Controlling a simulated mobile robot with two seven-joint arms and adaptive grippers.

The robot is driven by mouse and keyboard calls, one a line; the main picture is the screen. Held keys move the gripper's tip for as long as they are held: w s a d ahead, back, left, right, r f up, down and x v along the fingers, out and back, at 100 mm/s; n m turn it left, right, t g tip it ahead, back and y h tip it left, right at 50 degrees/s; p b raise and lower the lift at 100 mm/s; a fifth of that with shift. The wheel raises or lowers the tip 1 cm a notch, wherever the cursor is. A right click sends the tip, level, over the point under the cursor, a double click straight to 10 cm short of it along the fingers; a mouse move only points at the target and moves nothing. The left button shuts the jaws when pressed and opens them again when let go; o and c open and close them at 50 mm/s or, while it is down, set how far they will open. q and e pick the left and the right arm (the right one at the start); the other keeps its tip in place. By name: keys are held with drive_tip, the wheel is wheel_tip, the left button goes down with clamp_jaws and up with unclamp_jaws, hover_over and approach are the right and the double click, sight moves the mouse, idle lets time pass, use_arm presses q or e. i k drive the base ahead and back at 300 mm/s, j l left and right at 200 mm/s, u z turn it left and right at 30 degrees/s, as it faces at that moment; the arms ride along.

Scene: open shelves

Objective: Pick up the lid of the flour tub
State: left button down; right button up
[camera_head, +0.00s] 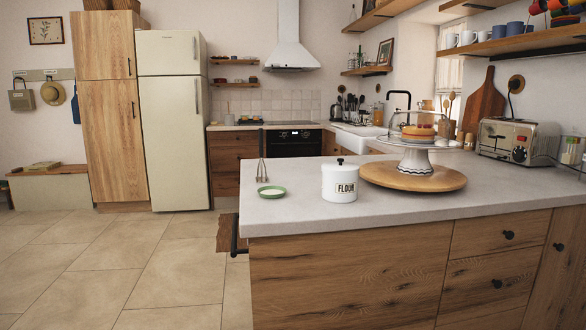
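The flour tub (340,186) is a white round tub marked FLOUR. It stands upright on the near grey counter, left of the cake stand. Its white lid (340,165) sits on top and has a small black knob (340,161). Nothing covers the lid from this view. Neither of my grippers shows in the head view.
Left of the tub, a green dish (271,191) lies near the counter's left edge, with a whisk-like tool (262,172) beside it. Right of the tub, a glass-domed cake stand (415,158) stands on a round wooden board (443,182). The counter (300,222) in front of the tub is clear.

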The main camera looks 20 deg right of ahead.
sight(339, 167)
drive_tip(key=i+l+u, duration=0.1)
drive_tip(key=l+u, duration=0.9)
drive_tip(key=k+l+u, duration=0.15)
drive_tip(key=l, duration=0.35)
drive_tip(key=l+u, duration=0.15)
drive_tip(key=l, duration=0.35)
